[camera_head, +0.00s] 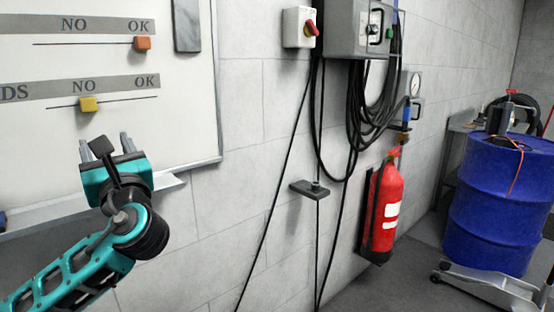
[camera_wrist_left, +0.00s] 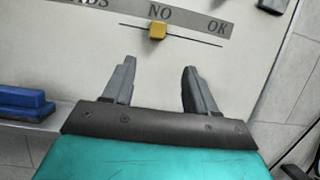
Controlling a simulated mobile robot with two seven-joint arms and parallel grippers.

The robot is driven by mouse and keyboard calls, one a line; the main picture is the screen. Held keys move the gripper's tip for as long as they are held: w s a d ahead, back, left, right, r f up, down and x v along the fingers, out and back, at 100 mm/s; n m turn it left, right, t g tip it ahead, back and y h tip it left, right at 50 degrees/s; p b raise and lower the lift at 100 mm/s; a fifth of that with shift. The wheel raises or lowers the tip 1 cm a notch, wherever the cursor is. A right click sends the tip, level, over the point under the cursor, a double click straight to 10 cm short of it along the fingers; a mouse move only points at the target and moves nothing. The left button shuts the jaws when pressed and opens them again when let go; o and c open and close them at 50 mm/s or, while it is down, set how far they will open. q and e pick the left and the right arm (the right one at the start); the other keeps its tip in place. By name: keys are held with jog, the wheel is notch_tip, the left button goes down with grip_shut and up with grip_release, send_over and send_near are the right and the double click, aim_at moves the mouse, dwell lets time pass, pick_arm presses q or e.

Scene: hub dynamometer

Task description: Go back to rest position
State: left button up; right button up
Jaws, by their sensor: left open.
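My left gripper (camera_head: 106,146) is raised in front of the whiteboard, its teal arm coming in from the lower left. Its two grey fingers are apart with nothing between them, as the left wrist view (camera_wrist_left: 159,85) also shows. In the head view the gripper is below a yellow slider (camera_head: 88,104), which sits under the NO label on the lower line. The yellow slider also shows in the left wrist view (camera_wrist_left: 157,30), beyond the fingertips and apart from them. An orange slider (camera_head: 142,43) sits under OK on the upper line. My right gripper is not in view.
The whiteboard (camera_head: 190,120) hangs on a grey block wall, with a ledge (camera_head: 165,183) below it. A blue eraser-like block (camera_wrist_left: 25,102) lies at left. A red fire extinguisher (camera_head: 383,210), hanging cables and a blue barrel (camera_head: 495,210) stand to the right.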

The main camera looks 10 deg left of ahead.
pick_arm(q)
jog(key=s+d+f+n+g+h+p, duration=0.15)
jog(key=d+f+h, duration=0.3)
jog(key=f, duration=0.55)
jog(key=d+f+n+h, duration=0.3)
jog(key=d+f+h, duration=0.15)
jog(key=f, duration=0.65)
jog(key=s+d+f+n+h+p, duration=0.1)
jog(key=d+f+n+h, duration=0.3)
jog(key=f, duration=0.6)
jog(key=s+d+f+n+g+h+p, duration=0.1)
jog(key=s+d+f+n+h, duration=0.1)
jog(key=s+f+n, duration=0.4)
jog(key=s+d+f+n+g+h, duration=0.1)
jog(key=s+d+f+n+h, duration=0.2)
jog(key=s+f+n, duration=0.3)
jog(key=s+n, duration=0.3)
jog(key=s, duration=0.2)
jog(key=shift+f+p, duration=0.3)
jog(key=shift+p, duration=0.05)
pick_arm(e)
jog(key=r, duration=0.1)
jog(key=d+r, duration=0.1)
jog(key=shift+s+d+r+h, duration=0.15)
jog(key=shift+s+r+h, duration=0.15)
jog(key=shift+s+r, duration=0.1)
